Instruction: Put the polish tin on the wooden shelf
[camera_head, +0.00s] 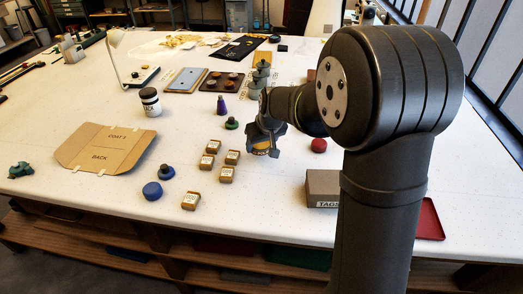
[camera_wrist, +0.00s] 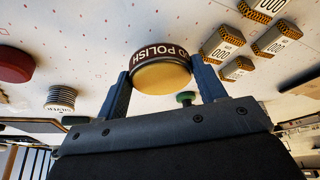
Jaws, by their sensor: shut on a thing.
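The polish tin (camera_wrist: 160,72), a round tin with a dark label band and a yellow face, is held between both fingers of my gripper (camera_wrist: 163,88) in the wrist view. A gap between tin and table top cannot be judged. The wooden shelf (camera_head: 75,243) runs low below the table's front edge, with flat coloured items on it; my arm hides part of its right side.
Several small labelled boxes (camera_head: 208,161) stand left of my gripper, near a blue disc (camera_head: 152,191). A red round thing (camera_head: 319,145) and a cardboard box (camera_head: 323,188) are to the right. A cardboard sheet (camera_head: 105,148) lies left. The table's front left is fairly clear.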

